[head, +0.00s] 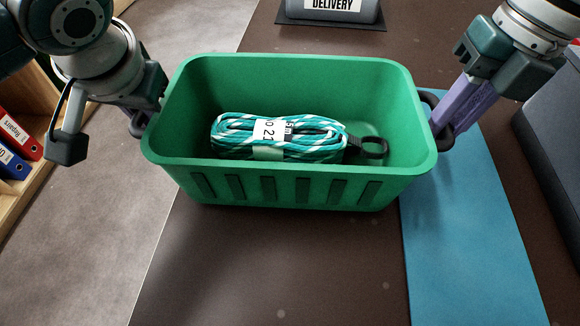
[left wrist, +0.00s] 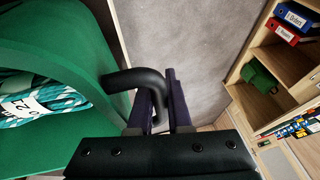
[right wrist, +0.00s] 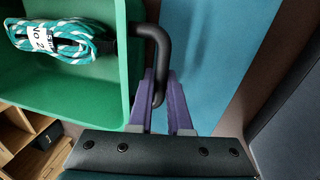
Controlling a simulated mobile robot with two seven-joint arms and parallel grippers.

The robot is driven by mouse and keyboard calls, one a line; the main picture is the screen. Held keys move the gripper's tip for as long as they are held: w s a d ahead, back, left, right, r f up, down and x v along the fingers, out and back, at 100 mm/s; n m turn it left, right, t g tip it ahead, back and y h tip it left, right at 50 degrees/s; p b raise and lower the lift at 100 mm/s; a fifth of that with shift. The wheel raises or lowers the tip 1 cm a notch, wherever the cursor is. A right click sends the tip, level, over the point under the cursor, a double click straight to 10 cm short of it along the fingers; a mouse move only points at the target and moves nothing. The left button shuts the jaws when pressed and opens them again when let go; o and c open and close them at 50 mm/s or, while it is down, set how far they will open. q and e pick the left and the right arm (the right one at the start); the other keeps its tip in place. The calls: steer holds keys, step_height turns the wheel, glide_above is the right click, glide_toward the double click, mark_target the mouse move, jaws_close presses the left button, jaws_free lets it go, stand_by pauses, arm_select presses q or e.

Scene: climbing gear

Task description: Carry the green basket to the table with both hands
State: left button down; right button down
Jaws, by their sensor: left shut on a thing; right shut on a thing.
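The green basket (head: 290,188) is upright in the middle of the head view, over the brown table (head: 270,270). A teal and white rope coil (head: 285,138) with a white label lies in it. My left gripper (head: 143,115) is shut on the basket's left black handle (left wrist: 137,82), seen closely in the left wrist view. My right gripper (head: 440,125) is shut on the right black handle (right wrist: 157,50), which shows between the purple fingers in the right wrist view. I cannot tell whether the basket's bottom touches the table.
A blue mat (head: 465,220) lies on the table at the right, partly behind the basket. A box marked DELIVERY (head: 330,8) stands at the back. A dark grey object (head: 545,110) is at the right edge. A wooden shelf with binders (head: 18,140) is at the left.

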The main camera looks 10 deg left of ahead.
arm_select(q)
steer(key=c, duration=1.3)
jaws_free()
steer(key=shift+f, duration=0.35)
arm_select(e)
steer(key=c, duration=1.3)
jaws_free()
steer(key=shift+f, duration=0.3)
arm_select(q)
steer(key=o, duration=0.5)
steer(key=shift+r, duration=0.15)
steer(key=shift+c, duration=0.2)
arm_select(e)
steer(key=o, duration=0.5)
steer(key=shift+r, duration=0.1)
steer(key=shift+c, duration=0.2)
arm_select(q)
steer(key=v, duration=1.1)
steer(key=shift+s+r, duration=0.1)
steer(key=shift+r, duration=0.3)
arm_select(e)
steer(key=shift+r, duration=0.15)
step_height(320, 180, up, 12)
steer(key=d, duration=0.2)
steer(key=shift+d+f, duration=0.15)
steer(key=shift+f, duration=0.1)
steer(key=shift+w, duration=0.1)
